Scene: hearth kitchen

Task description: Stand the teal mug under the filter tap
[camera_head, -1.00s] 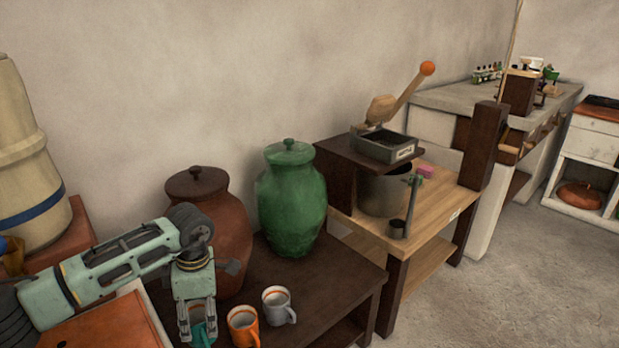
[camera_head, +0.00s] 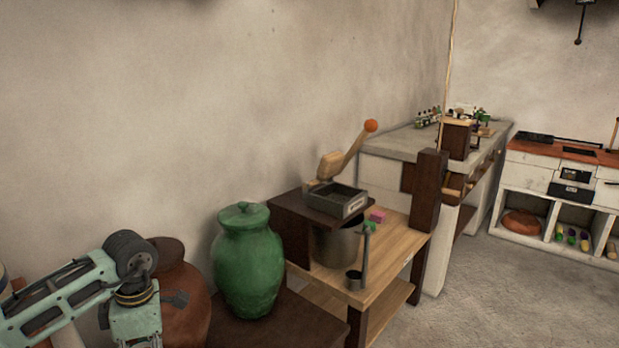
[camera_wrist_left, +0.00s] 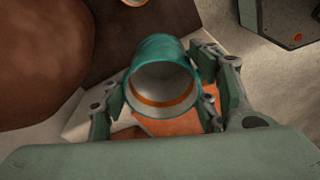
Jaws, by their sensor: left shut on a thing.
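The teal mug is in the left wrist view (camera_wrist_left: 158,49), with its open mouth, pale inside and orange inner band facing the camera. My left gripper (camera_wrist_left: 160,95) is shut on it, one finger on each side of its wall. In the head view, my left gripper shows only its upper part at the bottom left, in front of the brown jar (camera_head: 180,305). Its fingers and the mug are below that picture. The filter tap cannot be made out in either view. My right gripper is not in view.
A green lidded jar (camera_head: 247,262) stands on the dark low table (camera_head: 290,322), right of the brown jar. A wooden stand (camera_head: 388,255) with a lever press (camera_head: 335,200) and a metal pot (camera_head: 335,243) is beyond. Open floor (camera_head: 480,300) lies at the right.

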